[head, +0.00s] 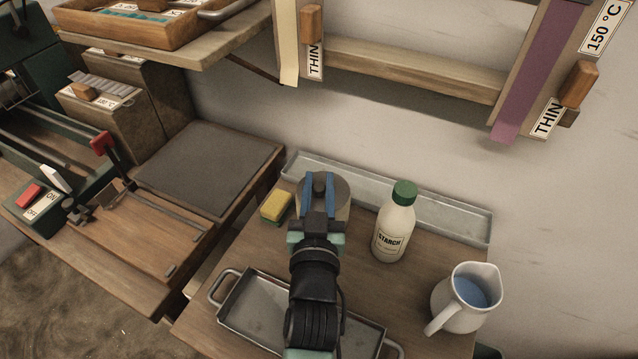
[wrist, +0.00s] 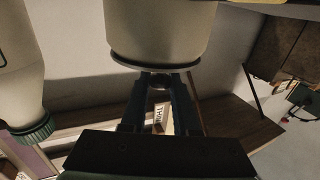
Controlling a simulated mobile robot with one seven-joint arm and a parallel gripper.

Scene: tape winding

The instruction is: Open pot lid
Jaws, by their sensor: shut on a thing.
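The pot lid (head: 341,192) is a round grey-brown disc at the middle of the head view, partly covered by my gripper. My gripper (head: 318,190) is above it, its blue-padded fingers on either side of the lid's knob. In the wrist view, which appears upside down, my gripper (wrist: 160,84) is shut on the dark knob. The lid (wrist: 155,62) shows as a thin dark rim against the cream pot (wrist: 162,30). I see no clear gap between lid and pot.
A starch bottle (head: 393,230) with a green cap stands close to the right. A yellow sponge (head: 275,207) lies to the left. A white jug (head: 465,300) holds blue liquid at the right. A metal tray (head: 250,309) sits in front under my arm; a long shallow tray (head: 455,217) lies behind.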

